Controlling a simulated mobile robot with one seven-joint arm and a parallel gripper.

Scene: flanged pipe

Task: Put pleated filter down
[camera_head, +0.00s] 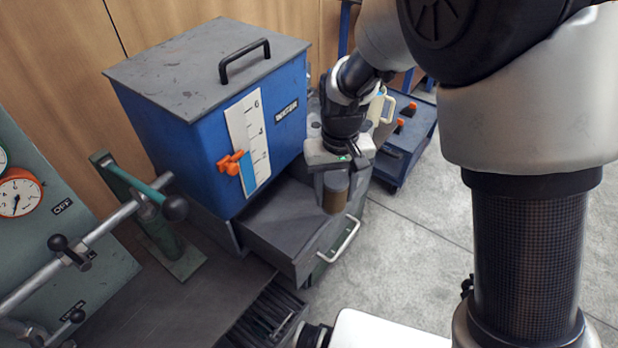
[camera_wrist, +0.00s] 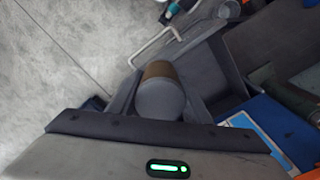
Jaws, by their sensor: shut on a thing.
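The pleated filter is a short cylinder with a brown side and a grey end (camera_head: 335,200). It also shows in the wrist view (camera_wrist: 160,92), its grey end facing the camera. My gripper (camera_head: 334,184) points down and is shut on the filter, near the right side of the open grey drawer (camera_head: 276,222). The drawer is pulled out below the blue tank. In the wrist view the filter overlaps the drawer's edge. I cannot tell how high it is above the drawer. The fingertips' contact with the filter is partly hidden.
The blue tank (camera_head: 190,135), marked WATER, with a level scale and orange clip, stands over the drawer. The drawer's metal handle (camera_head: 338,240) sticks out at its front. A blue cart (camera_head: 404,146) with orange-topped items stands behind. Grey floor (camera_head: 400,250) is clear at right.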

